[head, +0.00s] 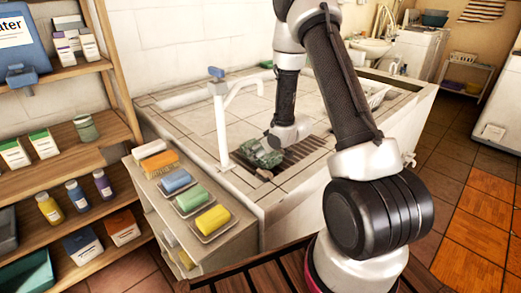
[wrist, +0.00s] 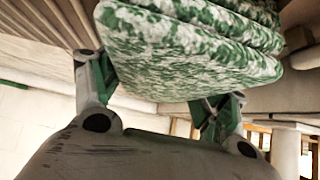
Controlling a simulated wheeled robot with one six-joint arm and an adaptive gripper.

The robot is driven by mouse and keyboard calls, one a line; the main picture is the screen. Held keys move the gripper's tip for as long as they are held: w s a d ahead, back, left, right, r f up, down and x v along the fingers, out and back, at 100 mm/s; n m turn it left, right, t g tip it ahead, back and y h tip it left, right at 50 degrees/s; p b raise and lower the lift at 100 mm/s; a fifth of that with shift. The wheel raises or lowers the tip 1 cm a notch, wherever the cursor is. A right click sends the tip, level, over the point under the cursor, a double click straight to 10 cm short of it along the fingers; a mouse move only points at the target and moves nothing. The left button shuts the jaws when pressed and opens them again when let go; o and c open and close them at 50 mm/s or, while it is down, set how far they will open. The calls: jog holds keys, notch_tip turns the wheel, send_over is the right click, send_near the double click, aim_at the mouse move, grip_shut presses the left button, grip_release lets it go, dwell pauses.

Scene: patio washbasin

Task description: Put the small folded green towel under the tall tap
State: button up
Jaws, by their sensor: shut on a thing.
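The small folded green towel (head: 264,157), mottled green and white, is in my gripper. In the wrist view the towel (wrist: 190,45) shows as stacked folds between the two fingers. My gripper (head: 272,143) is shut on it, low at the near end of the washbasin; the wrist view shows both fingers of my gripper (wrist: 158,98). The tall tap (head: 222,120) is white with a blue handle and stands just left of the towel. In the head view its spout reaches right, above the towel. I cannot tell whether the towel touches the surface below.
A slatted dark drain (head: 306,149) lies right of the towel in the tiled washbasin (head: 190,124). A low shelf unit in front holds a blue sponge (head: 176,180), a green sponge (head: 192,198) and a yellow sponge (head: 213,219) on trays. Wooden shelves (head: 75,137) with bottles stand left.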

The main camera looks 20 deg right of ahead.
jog(key=shift+f, duration=0.2)
jog(key=o, duration=1.3)
jog(key=shift+r, duration=0.1)
